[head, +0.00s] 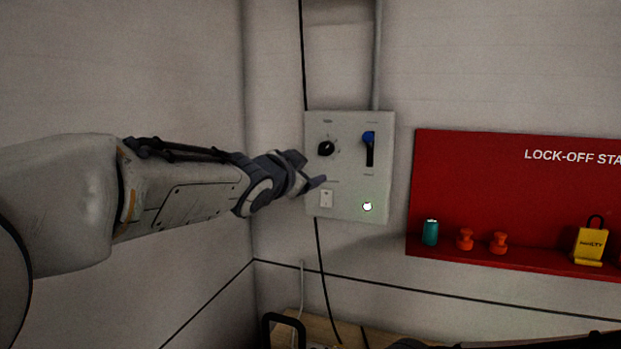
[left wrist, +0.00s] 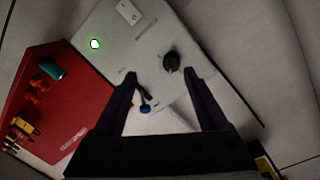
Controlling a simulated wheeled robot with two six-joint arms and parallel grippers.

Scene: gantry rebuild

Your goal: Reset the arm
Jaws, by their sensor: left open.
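A pale control panel (head: 345,205) is fixed to the wall, with a black rotary knob (head: 326,149) at its upper left. A blue-handled lever (head: 369,138) is at the upper right, its blue end at the top of a dark slot. A white switch (head: 327,198) is at the lower left and a lit white-green button (head: 367,206) at the lower right. My left gripper (head: 311,171) is open and empty by the panel's left side. In the left wrist view, its fingers (left wrist: 160,76) spread with the knob (left wrist: 171,61) and lever (left wrist: 145,107) beyond them.
A red lock-off board (head: 480,190) hangs right of the panel, its ledge holding a teal cylinder (head: 430,233), orange pieces (head: 465,240) and a yellow padlock (head: 590,245). A wooden surface (head: 285,330) is below. The wall corner is left of the panel.

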